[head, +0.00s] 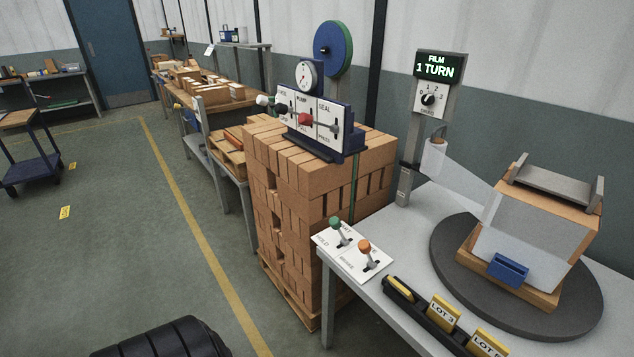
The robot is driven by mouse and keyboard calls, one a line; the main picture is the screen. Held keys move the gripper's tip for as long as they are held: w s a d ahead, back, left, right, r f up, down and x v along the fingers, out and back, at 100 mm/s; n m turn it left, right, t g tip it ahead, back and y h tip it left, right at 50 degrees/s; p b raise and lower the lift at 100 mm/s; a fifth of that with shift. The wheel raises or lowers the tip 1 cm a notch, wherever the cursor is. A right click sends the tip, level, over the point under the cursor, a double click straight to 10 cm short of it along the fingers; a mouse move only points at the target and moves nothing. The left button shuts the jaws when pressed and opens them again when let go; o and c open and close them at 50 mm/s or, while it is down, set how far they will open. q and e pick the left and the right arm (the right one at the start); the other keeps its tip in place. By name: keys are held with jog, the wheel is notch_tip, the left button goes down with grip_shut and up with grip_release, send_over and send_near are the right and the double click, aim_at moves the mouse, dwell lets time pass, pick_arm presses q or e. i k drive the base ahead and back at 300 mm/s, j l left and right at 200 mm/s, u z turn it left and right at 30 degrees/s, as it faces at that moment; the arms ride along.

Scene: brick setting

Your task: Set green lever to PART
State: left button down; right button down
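The green lever (336,223) stands on a white switch plate (352,268) at the near left corner of the grey table. Its round green knob sits on a pale stem that rises from a dark slot. HOLD is printed on the plate at its lower left, and a partly hidden word ending in ART at its upper right. I cannot tell which end of the slot the lever is at. An orange lever (364,246) stands to its right on the same plate, with BRAKE printed near it. Neither of my grippers is in view.
A brick stack (288,226) with a lever panel (313,122) on top stands behind the plate. A dark turntable (444,256) holds a film-wrapped load on the table (411,228). A black rack (432,321) with yellow LOT tags lies in front. Floor at left is open.

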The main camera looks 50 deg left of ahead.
aim_at(334, 221)
jog(key=k+l+u, duration=0.15)
jog(key=u, duration=1.2)
